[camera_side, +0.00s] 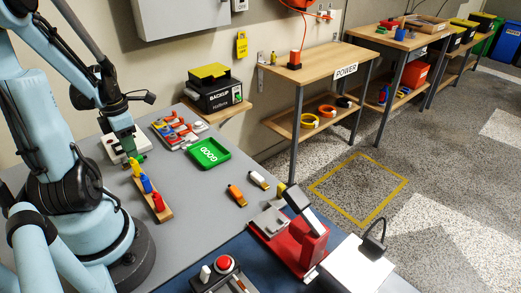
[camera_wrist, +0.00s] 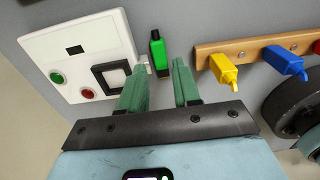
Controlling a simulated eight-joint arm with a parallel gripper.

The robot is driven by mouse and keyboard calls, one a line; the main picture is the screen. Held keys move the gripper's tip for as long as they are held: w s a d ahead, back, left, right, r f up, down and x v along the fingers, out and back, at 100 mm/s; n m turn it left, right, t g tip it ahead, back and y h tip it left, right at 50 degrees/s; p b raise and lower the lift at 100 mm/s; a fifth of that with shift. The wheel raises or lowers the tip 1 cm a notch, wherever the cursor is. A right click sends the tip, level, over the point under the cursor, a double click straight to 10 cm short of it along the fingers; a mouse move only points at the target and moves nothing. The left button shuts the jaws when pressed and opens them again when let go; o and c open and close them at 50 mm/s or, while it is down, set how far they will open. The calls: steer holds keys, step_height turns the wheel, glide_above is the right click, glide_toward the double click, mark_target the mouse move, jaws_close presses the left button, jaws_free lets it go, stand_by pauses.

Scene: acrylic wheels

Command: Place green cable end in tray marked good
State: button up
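The green cable end (camera_wrist: 158,55) stands out from the grey surface in the wrist view, beside a white panel. It has a black tip. My gripper (camera_wrist: 160,68) is open, with one green finger on each side of the line to the cable end. The cable end appears just beyond the fingertips, and I cannot tell if they touch it. In the side view my gripper (camera_side: 130,152) is low over the table near the white panel, and the cable end is largely hidden there.
The white panel (camera_wrist: 72,55) with buttons is close to the left finger. A wooden rack (camera_wrist: 252,44) holds yellow (camera_wrist: 222,68), blue (camera_wrist: 287,62) and red cable ends. A parts tray (camera_side: 178,131) lies behind.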

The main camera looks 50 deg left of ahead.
steer(key=shift+f, duration=1.65)
steer(key=shift+c, duration=0.3)
jaws_close()
